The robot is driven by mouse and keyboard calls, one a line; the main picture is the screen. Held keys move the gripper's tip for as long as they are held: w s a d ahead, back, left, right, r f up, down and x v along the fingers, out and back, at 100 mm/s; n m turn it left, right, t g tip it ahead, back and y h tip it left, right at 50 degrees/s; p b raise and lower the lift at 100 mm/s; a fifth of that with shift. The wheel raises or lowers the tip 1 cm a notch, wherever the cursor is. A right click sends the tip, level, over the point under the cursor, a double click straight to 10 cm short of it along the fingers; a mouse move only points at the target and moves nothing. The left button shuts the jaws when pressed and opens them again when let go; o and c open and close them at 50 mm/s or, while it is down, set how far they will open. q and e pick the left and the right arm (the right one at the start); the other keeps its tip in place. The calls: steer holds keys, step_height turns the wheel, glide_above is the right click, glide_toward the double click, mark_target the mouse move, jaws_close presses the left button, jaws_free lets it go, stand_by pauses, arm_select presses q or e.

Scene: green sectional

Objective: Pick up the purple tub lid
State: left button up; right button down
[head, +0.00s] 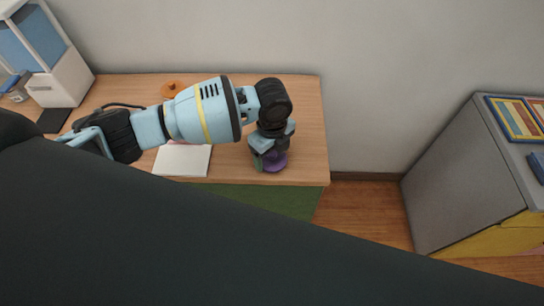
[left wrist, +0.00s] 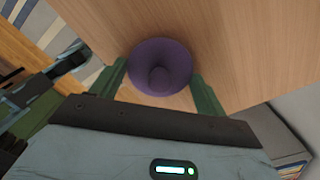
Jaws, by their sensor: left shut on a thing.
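The purple tub lid (head: 275,161) is at the front right of the wooden desk, partly hidden by my left gripper in the head view. In the left wrist view the lid (left wrist: 160,64) is a round purple disc with a knob in its middle. My left gripper (head: 268,160) points down over it. Its two green fingers (left wrist: 160,82) lie on either side of the lid and are shut on it. I cannot tell whether the lid touches the desk. My right gripper is not in view.
The wooden desk (head: 308,125) is bare to the right of the lid. A white sheet (head: 183,160) and an orange object (head: 173,88) lie to the left. A grey cabinet (head: 450,180) stands at the right, beyond a floor gap.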

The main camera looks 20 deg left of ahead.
mark_target(272, 153)
arm_select(q)
steer(key=shift+r, duration=0.15)
steer(key=shift+r, duration=0.55)
step_height(272, 153, up, 2)
steer(key=shift+r, duration=0.2)
steer(key=s+a, duration=0.3)
steer(key=s, duration=0.4)
steer(key=s+a+r+p, duration=0.1)
steer(key=s+a, duration=0.2)
steer(key=s, duration=0.4)
steer(key=shift+s+a, duration=0.25)
steer(key=shift+a, duration=0.05)
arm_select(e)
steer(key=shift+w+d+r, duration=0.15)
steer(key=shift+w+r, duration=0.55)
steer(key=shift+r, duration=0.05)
